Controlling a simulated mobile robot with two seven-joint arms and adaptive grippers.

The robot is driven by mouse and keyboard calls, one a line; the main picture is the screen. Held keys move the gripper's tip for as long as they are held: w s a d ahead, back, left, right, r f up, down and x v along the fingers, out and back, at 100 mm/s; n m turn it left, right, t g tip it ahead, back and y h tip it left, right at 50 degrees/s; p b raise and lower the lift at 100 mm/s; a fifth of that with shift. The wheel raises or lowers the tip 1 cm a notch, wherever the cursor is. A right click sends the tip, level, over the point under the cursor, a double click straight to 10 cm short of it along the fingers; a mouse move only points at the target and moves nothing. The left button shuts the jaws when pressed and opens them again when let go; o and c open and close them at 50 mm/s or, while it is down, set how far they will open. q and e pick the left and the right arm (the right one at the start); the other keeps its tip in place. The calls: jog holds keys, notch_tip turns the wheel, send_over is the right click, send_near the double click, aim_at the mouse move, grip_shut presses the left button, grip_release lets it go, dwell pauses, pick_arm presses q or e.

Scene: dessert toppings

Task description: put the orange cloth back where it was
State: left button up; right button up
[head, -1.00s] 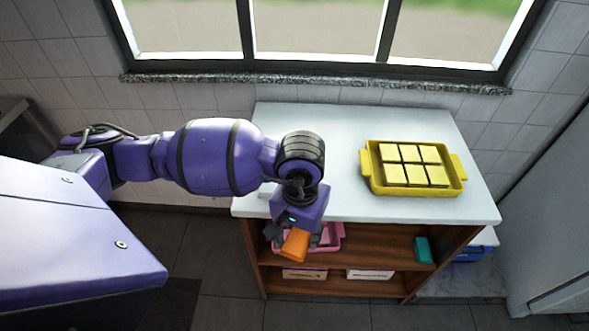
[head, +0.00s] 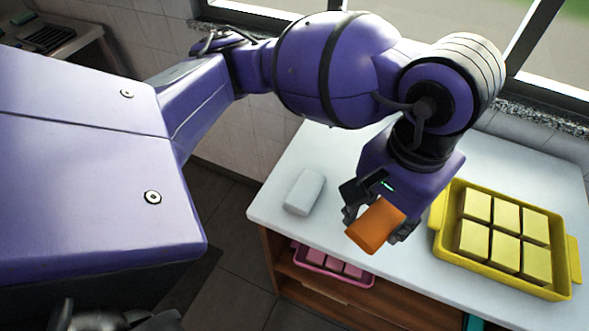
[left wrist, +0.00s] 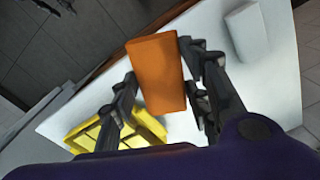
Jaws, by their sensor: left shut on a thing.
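The orange cloth (head: 375,226) is a folded block held between the fingers of my left gripper (head: 380,222). In the head view it appears over the front part of the white counter (head: 268,205), between a white block and the yellow tray. In the left wrist view the orange cloth (left wrist: 157,72) sits between the two black fingers of the left gripper (left wrist: 158,90), with the white counter behind it. My left gripper is shut on it. My right gripper is not in view.
A yellow tray (head: 437,248) with several yellow blocks stands at the right of the counter. A white folded block (head: 305,192) lies at the left. A pink tray (head: 300,262) with pink pieces is on the shelf below. Bare counter shows around the white block.

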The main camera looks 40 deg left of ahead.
pick_arm(q)
jog(key=w+a+f, duration=0.1)
jog(key=f, duration=0.1)
jog(key=w+a+f, duration=0.3)
jog(key=w+f, duration=0.1)
jog(key=shift+a+f, duration=0.25)
jog(key=shift+w+a+f, duration=0.1)
jog(key=shift+w+f, duration=0.1)
jog(key=shift+f, duration=0.7)
jog(key=shift+w+a+f, duration=0.1)
jog(key=shift+w+f, duration=0.05)
jog(key=shift+f, duration=0.75)
jog(key=shift+f, duration=0.15)
jog(key=o, duration=1)
notch_tip(320, 180, up, 12)
jog(key=shift+r, duration=0.15)
